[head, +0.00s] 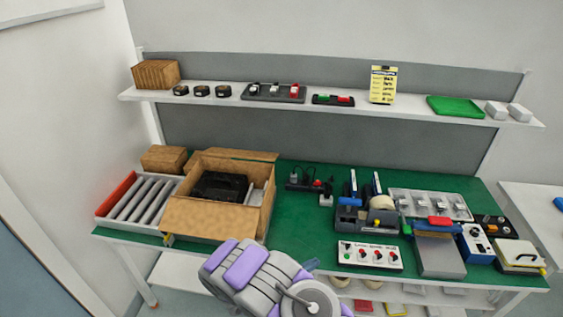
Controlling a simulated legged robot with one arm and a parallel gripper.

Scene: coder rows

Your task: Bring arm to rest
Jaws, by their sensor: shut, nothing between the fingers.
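My arm, with grey links and purple pads, shows at the bottom middle in the head view, in front of the workbench's front edge. It is cut off by the bottom of the picture. I cannot make out the gripper's fingers in this view. No held thing shows on the visible part of the arm.
A wall shelf (215,102) holds small items. A side table (535,205) stands right.

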